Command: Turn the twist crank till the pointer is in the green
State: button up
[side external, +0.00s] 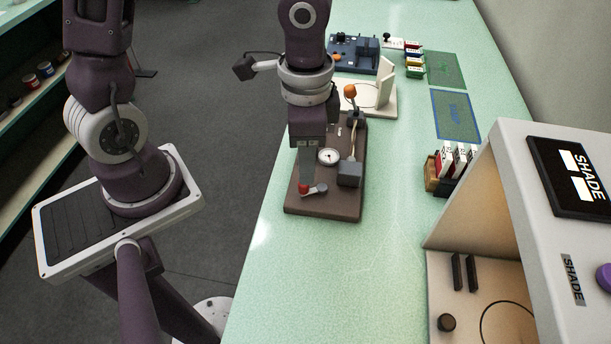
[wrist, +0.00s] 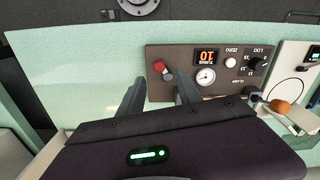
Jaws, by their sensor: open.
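The twist crank, a grey arm with a red knob (side external: 304,189), sits at the near left corner of a brown tester board (side external: 335,207). In the wrist view the red knob (wrist: 159,66) lies just beyond and between my fingertips, apart from them as far as I can tell. My gripper (side external: 306,178) is open, pointing down over the crank; it also shows in the wrist view (wrist: 160,82). A round white gauge (side external: 328,157) is on the board and in the wrist view (wrist: 206,75). Its pointer and any green zone are too small to read.
The board carries a lit TURNS display (wrist: 207,55) reading 10, a grey block (side external: 349,174) and an orange-knobbed lever (side external: 350,91). A white SHADE booth (side external: 500,150) stands at the right. The green bench (side external: 385,250) in front of the board is clear.

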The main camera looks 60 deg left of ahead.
notch_tip(320, 180, down, 6)
jog(key=shift+r, duration=0.1)
grip_shut()
